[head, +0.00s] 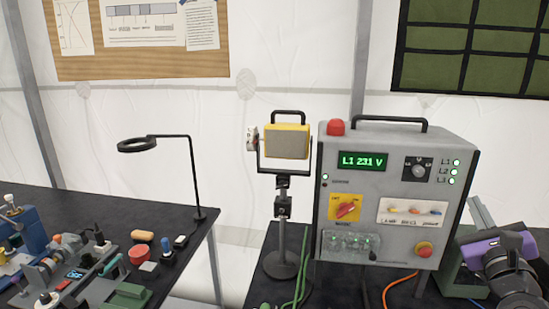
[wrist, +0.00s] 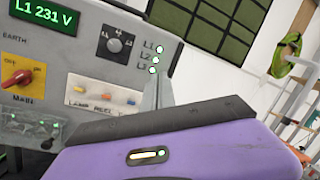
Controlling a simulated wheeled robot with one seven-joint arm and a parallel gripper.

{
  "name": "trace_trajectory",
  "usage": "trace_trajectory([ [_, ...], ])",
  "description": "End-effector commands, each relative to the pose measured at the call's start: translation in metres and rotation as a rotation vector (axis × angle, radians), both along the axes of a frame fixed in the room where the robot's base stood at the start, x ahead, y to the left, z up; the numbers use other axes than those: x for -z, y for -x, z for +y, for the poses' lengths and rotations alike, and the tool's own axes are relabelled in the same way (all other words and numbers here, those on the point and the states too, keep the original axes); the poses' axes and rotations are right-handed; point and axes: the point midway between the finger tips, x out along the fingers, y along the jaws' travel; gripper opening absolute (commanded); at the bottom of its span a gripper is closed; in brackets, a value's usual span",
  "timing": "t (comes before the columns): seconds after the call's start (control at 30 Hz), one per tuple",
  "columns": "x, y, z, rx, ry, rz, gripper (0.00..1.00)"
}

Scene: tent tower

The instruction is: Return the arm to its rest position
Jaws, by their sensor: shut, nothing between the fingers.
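My gripper (head: 481,211) is at the right edge of the head view, beside the right side of the grey power box (head: 385,190). Its purple housing and the dark wrist behind it show there. In the wrist view the purple housing with a small lit indicator fills the lower part, and the grey fingers (wrist: 158,92) show only partly above its dark edge. The fingers are together and hold nothing. Most of their length is hidden by the housing.
A yellow work lamp (head: 287,142) on a stand is left of the box. A ring lamp (head: 138,145) and several small parts crowd the left table. Green and orange cables (head: 398,284) lie in front of the box. A green round thing (wrist: 286,56) hangs at right in the wrist view.

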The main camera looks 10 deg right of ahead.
Motion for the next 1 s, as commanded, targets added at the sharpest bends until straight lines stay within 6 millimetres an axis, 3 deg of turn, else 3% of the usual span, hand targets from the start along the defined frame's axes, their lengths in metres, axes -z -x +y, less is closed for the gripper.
trace_trajectory([
  [0.17,-0.009,0.024,0.013,0.162,0.518,0.148,0.00],
  [0.37,0.006,0.058,0.049,0.311,1.120,0.326,0.00],
  [0.7,0.074,0.127,0.126,0.412,1.881,0.495,0.00],
  [1.0,0.146,0.210,0.192,0.364,2.332,0.534,0.00],
])
